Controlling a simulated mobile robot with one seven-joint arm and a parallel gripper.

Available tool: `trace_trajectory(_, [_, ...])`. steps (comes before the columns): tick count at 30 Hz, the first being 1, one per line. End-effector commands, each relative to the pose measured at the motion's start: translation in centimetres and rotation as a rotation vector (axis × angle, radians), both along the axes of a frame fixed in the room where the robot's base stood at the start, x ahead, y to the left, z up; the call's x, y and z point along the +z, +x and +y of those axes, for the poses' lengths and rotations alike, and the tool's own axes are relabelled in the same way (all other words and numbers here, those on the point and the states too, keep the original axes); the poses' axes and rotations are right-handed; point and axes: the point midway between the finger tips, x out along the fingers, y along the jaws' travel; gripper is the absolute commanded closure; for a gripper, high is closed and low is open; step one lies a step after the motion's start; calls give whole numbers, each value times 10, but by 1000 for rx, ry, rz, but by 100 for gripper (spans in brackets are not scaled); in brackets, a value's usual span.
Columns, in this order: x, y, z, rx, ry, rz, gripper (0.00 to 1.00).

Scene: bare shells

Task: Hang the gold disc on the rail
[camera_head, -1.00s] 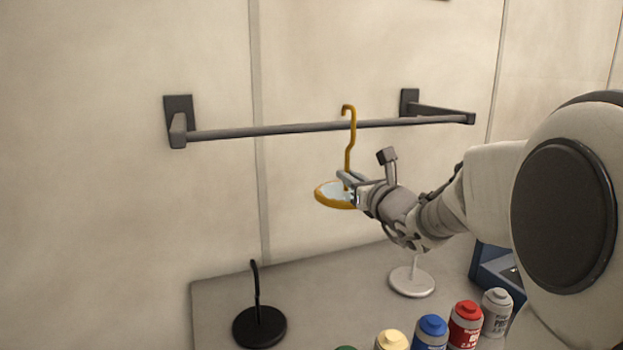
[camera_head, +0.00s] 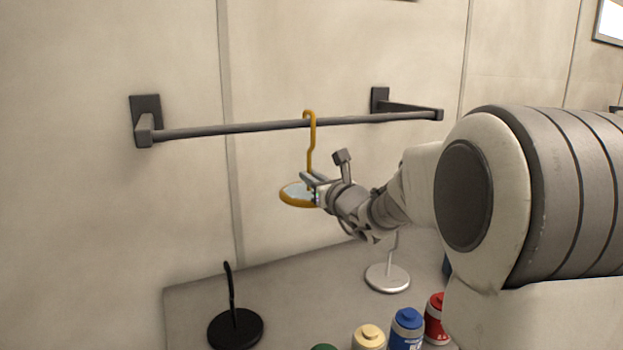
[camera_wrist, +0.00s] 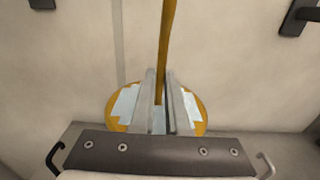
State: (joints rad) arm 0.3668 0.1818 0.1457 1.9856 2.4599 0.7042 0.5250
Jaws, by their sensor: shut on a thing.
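The gold disc (camera_head: 289,199) has a pale top, and a gold stem with a hooked top (camera_head: 310,135) rises from it. My gripper (camera_head: 313,186) is shut on the stem just above the disc, as the wrist view (camera_wrist: 161,100) also shows. The dark grey rail (camera_head: 260,127) runs along the wall between two brackets. In the head view the hook's bend overlaps the rail, with its top a little above the bar. I cannot tell whether the hook touches or bears on the rail. The wrist view shows the disc (camera_wrist: 118,112) below my fingers and the stem (camera_wrist: 167,40) between them.
On the grey table (camera_head: 290,290) below stand a black disc with a hook (camera_head: 236,327) and a silver disc with a stem (camera_head: 387,278). Several bottles, including a blue one (camera_head: 406,328) and a red one (camera_head: 434,320), stand at the front. Wall beside the rail is clear.

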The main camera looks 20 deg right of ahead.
Motion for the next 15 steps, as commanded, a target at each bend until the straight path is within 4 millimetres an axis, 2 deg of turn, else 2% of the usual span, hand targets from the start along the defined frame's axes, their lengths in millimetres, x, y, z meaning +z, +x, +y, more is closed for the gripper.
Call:
trace_trajectory(10, [0,0,0,0,0,-2,100])
trace_trajectory(11, [0,0,0,0,0,-2,82])
trace_trajectory(15, [0,0,0,0,0,-1,57])
